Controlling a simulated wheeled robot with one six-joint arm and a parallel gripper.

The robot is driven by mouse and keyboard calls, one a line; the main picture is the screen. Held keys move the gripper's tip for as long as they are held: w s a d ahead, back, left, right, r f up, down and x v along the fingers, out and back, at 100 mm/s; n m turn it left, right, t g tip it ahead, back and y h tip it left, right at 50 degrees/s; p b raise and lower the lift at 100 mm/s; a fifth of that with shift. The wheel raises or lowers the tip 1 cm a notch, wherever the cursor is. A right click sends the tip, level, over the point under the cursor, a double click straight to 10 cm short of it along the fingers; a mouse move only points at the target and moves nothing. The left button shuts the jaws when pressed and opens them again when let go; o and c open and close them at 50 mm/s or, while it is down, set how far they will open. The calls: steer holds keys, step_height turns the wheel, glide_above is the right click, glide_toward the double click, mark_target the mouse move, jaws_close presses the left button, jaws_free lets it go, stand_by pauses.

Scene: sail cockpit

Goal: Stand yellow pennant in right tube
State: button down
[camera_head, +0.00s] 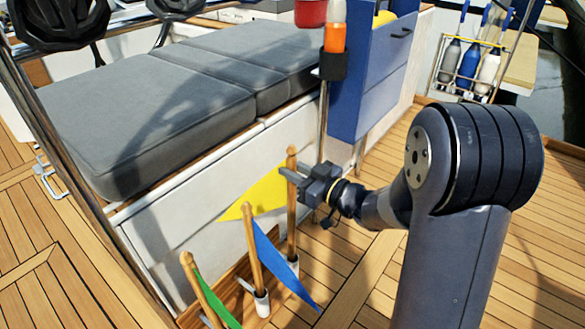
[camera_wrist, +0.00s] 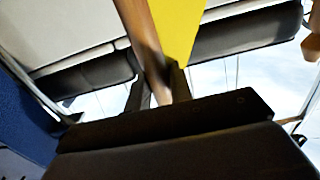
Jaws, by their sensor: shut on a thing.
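The yellow pennant (camera_head: 262,196) is upright on a wooden stick, its flag pointing left in the head view. My gripper (camera_head: 293,179) is shut on the upper part of this stick. The wrist view shows the stick between my fingers (camera_wrist: 158,92), with the yellow flag (camera_wrist: 176,28) beside it. The stick's lower end meets the white right tube (camera_head: 293,266); how deep it sits inside I cannot tell. The blue pennant (camera_head: 276,262) leans in the white middle tube (camera_head: 262,304). The green pennant (camera_head: 213,300) leans at lower left, its foot out of frame.
A grey cushioned bench (camera_head: 150,115) with a white front stands behind the pennants. A blue cabinet (camera_head: 365,85) and an orange bottle (camera_head: 335,38) in a black holder are above right. A bottle rack (camera_head: 470,70) stands farther back. Wooden deck (camera_head: 345,275) at right is clear.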

steer(key=c, duration=1.2)
jaws_free()
steer(key=p, duration=0.3)
glide_toward(293, 156)
steer(key=shift+d+f, duration=0.1)
steer(key=shift+f, duration=1.05)
steer(key=shift+d+f, duration=0.15)
steer(key=shift+f, duration=1)
steer(key=x, duration=0.3)
steer(key=r+b+x, duration=0.1)
steer(key=x, duration=0.3)
steer(key=r+x, duration=0.1)
steer(key=x, duration=0.3)
steer(key=shift+d, duration=0.1)
steer(key=shift+r, duration=0.6)
